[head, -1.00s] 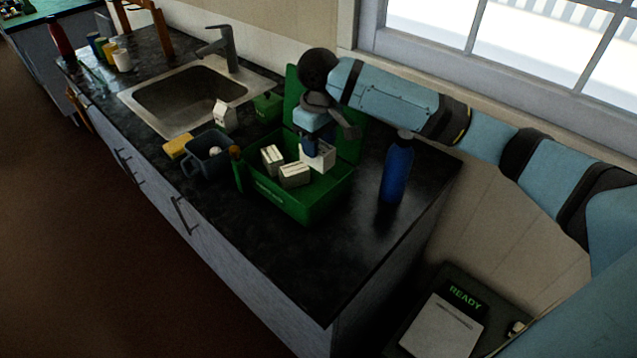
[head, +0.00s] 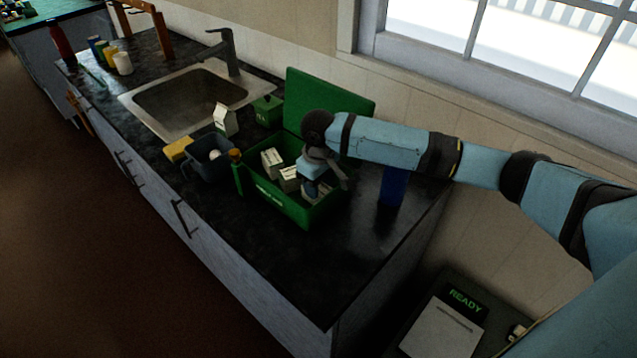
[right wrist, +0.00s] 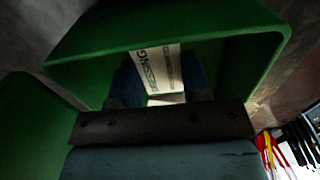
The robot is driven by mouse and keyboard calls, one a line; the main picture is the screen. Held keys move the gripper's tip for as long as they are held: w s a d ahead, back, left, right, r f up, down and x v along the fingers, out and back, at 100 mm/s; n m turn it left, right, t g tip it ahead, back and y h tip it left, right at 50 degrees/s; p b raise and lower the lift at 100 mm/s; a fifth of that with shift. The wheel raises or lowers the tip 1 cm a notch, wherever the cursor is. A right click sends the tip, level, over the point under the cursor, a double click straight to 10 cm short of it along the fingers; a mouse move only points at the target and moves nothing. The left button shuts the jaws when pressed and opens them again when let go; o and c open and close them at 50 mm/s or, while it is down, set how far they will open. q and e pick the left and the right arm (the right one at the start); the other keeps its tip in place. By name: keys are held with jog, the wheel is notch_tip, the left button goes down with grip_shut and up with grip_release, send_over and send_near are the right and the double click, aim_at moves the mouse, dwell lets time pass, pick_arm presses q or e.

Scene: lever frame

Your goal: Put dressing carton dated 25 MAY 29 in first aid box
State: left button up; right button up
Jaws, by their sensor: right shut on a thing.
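The first aid box (head: 282,205) is green and open on the counter, its lid (head: 330,98) raised at the back. Two white cartons, one at the left (head: 271,161) and one nearer the middle (head: 289,177), lie inside it. My right gripper (head: 314,190) reaches down into the box's right part. In the right wrist view it is shut on a white dressing carton (right wrist: 158,68) with "SSING" lettering visible, between the dark blue fingers, against the green box walls. The gripper mostly hides this carton in the head view. No date is readable. My left gripper is not in view.
A blue bottle (head: 392,188) stands right of the box, partly behind my right arm. A dark mug (head: 210,157), yellow sponge (head: 178,149), milk carton (head: 226,119) and green container (head: 266,109) stand to the left by the sink (head: 190,95). The front-right counter is clear.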

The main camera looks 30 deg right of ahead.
jog(key=shift+f, duration=0.1)
jog(key=o, duration=1)
jog(key=shift+r, duration=0.4)
notch_tip(320, 180, up, 12)
jog(key=shift+f, duration=0.25)
jog(key=shift+f, duration=0.1)
